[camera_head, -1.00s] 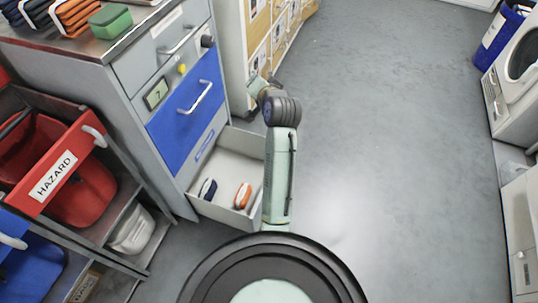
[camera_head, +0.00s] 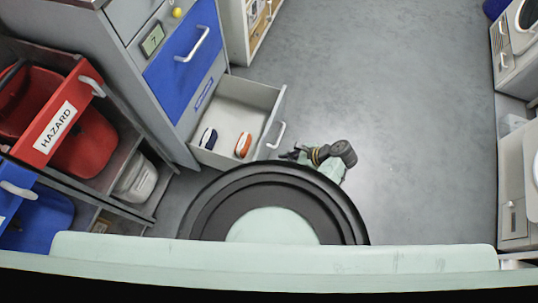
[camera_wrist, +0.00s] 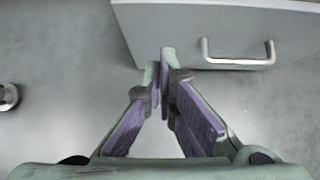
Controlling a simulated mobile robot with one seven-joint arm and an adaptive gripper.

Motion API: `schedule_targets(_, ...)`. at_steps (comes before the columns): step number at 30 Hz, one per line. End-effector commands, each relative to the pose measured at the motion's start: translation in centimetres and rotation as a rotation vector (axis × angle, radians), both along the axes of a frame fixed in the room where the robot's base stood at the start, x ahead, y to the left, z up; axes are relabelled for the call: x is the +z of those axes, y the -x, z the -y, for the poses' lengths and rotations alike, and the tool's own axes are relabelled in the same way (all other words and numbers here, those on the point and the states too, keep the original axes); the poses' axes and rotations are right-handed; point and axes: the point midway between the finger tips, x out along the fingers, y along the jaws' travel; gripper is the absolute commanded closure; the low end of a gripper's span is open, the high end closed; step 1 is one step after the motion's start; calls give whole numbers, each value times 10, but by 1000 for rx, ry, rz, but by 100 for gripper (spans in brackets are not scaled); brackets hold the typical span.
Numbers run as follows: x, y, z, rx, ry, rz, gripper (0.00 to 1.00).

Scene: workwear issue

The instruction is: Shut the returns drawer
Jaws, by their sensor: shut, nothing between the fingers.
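The open bottom drawer (camera_head: 250,92) sticks out of the grey cabinet in the head view, and I take it for the returns drawer. Its front panel also shows at the top of the wrist view (camera_wrist: 185,35). The silver bar handle (camera_head: 277,135) is on the outer face and shows in the wrist view (camera_wrist: 238,63). A dark blue and white item (camera_head: 208,138) and an orange and white item (camera_head: 242,145) lie inside. My gripper (camera_head: 290,153) is shut and empty, outside the drawer near its front, left of the handle in the wrist view (camera_wrist: 164,60). I cannot tell whether it touches the panel.
A shut blue drawer (camera_head: 188,60) is above the open one. At left, a shelf unit holds a red HAZARD bin (camera_head: 62,122), a blue bin (camera_head: 35,222) and a pale tub (camera_head: 137,180). White machines (camera_head: 518,45) line the right. The floor (camera_head: 400,120) between is clear.

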Motion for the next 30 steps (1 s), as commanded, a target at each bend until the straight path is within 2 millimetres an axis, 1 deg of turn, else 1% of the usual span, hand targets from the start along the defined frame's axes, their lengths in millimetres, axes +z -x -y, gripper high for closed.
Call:
schedule_targets(1,-9,-1,-9,4,-1,-3,100)
schedule_targets(5,-27,-7,-26,3,1,-2,100)
schedule_targets(9,-24,-14,-47,4,2,1,100)
schedule_targets(12,-25,-17,-56,2,2,0,100)
schedule_targets(16,-25,-20,-62,2,3,1,100)
schedule_targets(27,-25,-20,-63,1,3,2,100)
schedule_targets(30,-24,-21,-66,2,3,1,100)
